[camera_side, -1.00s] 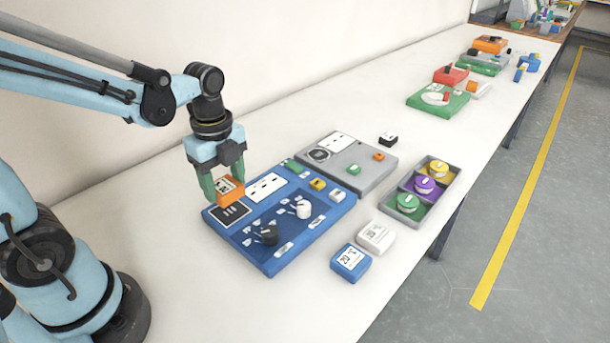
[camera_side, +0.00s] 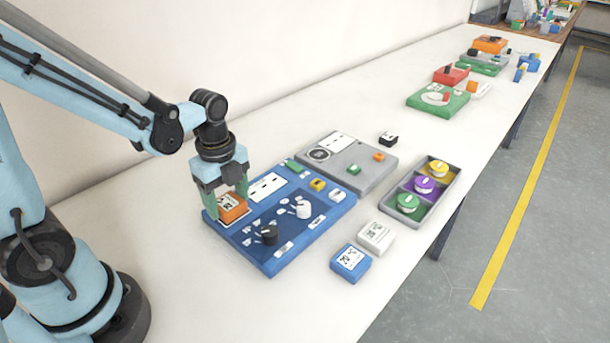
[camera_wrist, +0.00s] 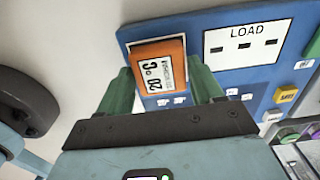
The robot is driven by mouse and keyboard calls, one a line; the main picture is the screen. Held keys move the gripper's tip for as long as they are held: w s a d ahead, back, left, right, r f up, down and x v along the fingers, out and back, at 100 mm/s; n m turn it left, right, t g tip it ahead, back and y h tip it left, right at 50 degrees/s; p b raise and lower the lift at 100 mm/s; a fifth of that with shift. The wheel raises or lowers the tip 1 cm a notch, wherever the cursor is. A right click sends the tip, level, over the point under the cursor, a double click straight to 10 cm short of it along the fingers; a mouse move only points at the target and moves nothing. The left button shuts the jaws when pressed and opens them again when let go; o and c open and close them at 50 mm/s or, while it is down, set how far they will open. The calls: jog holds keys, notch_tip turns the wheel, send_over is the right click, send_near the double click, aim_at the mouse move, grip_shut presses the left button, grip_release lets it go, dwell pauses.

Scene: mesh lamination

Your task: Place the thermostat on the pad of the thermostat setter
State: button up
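The orange thermostat (camera_side: 232,208), with a white display on top, is between the green fingers of my gripper (camera_side: 228,203), over the pad at the near left corner of the blue thermostat setter (camera_side: 277,262). My gripper is shut on the thermostat. The thermostat hides most of the pad; a bit of light pad outline shows at its lower edge. It sits very low, and I cannot tell whether it touches the pad. In the wrist view the thermostat (camera_wrist: 158,64) is between both fingers, left of the white LOAD panel (camera_wrist: 246,41).
The setter carries a black knob (camera_side: 268,236), a white knob (camera_side: 303,210) and small buttons. A grey panel (camera_side: 378,173) stands behind it. A white device (camera_side: 376,236), a blue device (camera_side: 351,262) and a grey tray (camera_side: 447,195) with coloured round pieces lie to the right.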

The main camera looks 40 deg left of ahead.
aim_at(231, 207)
jog(key=shift+o, duration=1.3)
jog(key=d+r+n+t, duration=0.3)
jog(key=r+n+t, duration=0.4)
jog(key=n, duration=1.1)
notch_tip(231, 207, up, 3)
jog(key=shift+d+r, duration=0.1)
jog(key=shift+d, duration=0.05)
